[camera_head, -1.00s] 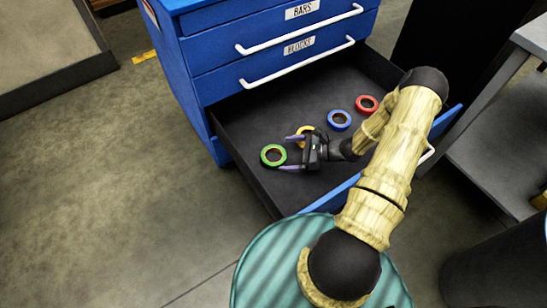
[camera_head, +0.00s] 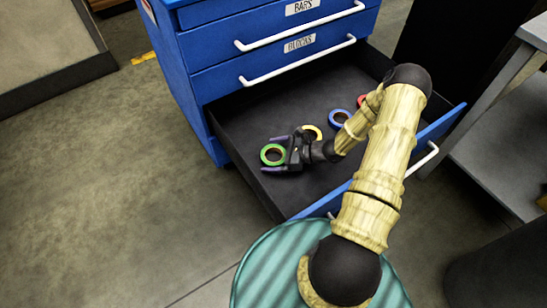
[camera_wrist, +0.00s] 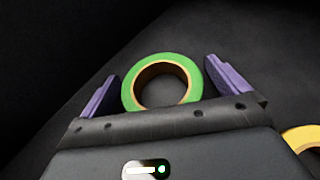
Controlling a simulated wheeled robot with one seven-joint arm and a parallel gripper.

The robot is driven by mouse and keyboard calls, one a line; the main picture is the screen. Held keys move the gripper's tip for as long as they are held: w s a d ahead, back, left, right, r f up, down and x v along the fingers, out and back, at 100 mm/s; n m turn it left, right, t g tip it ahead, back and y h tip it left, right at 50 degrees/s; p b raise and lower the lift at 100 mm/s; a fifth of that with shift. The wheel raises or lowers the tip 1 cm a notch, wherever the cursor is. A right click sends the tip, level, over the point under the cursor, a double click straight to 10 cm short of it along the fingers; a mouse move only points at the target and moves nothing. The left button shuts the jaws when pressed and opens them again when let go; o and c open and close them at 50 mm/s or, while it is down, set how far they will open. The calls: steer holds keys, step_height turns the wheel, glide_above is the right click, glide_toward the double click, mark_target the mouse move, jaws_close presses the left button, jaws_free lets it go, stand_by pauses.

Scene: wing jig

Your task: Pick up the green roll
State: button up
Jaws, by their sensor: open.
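The green roll (camera_head: 272,155) lies flat in the open bottom drawer, near its left side. In the wrist view the green roll (camera_wrist: 127,86) sits between the two purple fingers, with a dark gap on each side; its near edge is hidden by the gripper body. My gripper (camera_head: 272,154) is open, its fingers on either side of the roll. It also shows in the wrist view (camera_wrist: 163,78). I cannot tell whether the fingertips are at the roll's height.
A yellow roll (camera_head: 313,130) lies just behind my gripper, and its edge shows in the wrist view (camera_wrist: 302,138). A blue roll (camera_head: 338,116) and a red roll (camera_head: 361,100), partly hidden by my arm, lie farther right. The drawer (camera_head: 232,158) has walls around them.

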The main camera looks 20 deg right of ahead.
stand_by(0.3)
steer(key=c, duration=0.9)
steer(key=shift+r, duration=0.1)
step_height(320, 180, up, 10)
steer(key=p, duration=0.4)
